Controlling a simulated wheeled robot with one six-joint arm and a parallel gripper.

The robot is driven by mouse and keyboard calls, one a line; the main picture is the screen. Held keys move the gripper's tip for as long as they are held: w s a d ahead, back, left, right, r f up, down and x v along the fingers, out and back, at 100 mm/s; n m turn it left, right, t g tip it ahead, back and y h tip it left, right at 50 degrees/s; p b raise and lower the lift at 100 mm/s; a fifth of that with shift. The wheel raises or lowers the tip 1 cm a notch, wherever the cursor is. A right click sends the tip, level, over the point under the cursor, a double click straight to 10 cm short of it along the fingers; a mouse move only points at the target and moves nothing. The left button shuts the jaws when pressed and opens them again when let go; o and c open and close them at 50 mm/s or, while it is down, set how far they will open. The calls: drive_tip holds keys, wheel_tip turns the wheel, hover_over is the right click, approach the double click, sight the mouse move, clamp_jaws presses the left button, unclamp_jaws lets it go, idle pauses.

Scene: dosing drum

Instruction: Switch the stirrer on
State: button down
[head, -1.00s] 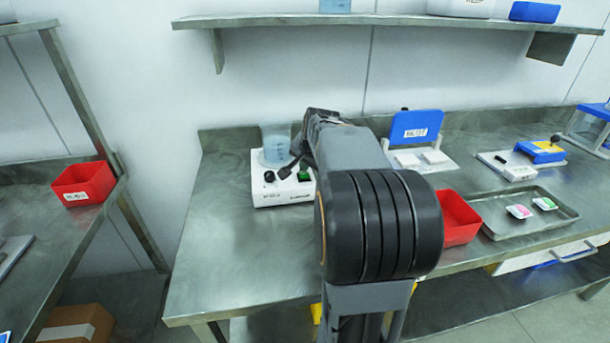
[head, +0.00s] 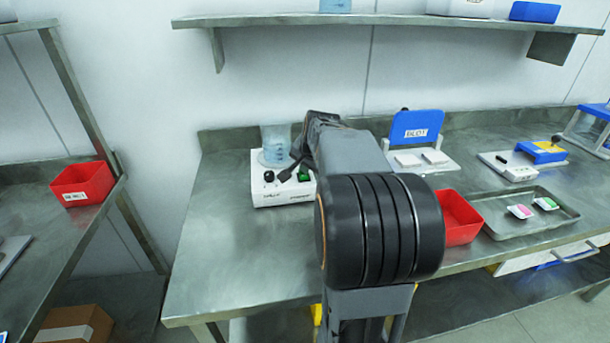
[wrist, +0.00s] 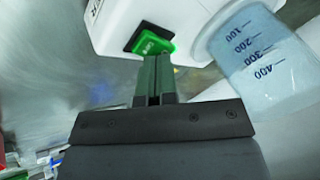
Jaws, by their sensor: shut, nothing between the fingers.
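The stirrer (head: 284,193) is a white box on the bench, with a black knob (head: 269,176) on its left and a green rocker switch (head: 304,176) on its right. A clear beaker (head: 275,143) with bluish contents stands on it. In the wrist view the green switch (wrist: 152,42) sits in a black frame on the white housing (wrist: 108,22), and the beaker (wrist: 262,58) shows its scale marks. My gripper (wrist: 154,60) is shut and empty, its fingertips at the lower edge of the switch; I cannot tell whether they touch. In the head view my gripper (head: 287,174) is just left of the switch.
A blue-backed device (head: 416,127), a red bin (head: 460,217) and a metal tray (head: 527,227) with small packets are to the right. Another red bin (head: 82,184) stands on the left bench. A shelf (head: 390,20) runs above. The bench left of the stirrer is clear.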

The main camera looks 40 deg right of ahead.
drive_tip(key=shift+r, duration=0.2)
drive_tip(key=shift+w+d+r+p, duration=0.1)
drive_tip(key=shift+w+r+p, duration=0.1)
drive_tip(key=shift+r+p, duration=0.55)
drive_tip(key=r+p, duration=0.3)
drive_tip(key=w+r+p, duration=0.1)
drive_tip(key=shift+w+d+r+p, duration=0.1)
drive_tip(key=shift+d+r+p, duration=0.2)
drive_tip(key=shift+r+p, duration=0.1)
drive_tip(key=shift+f, duration=0.1)
idle(0.4)
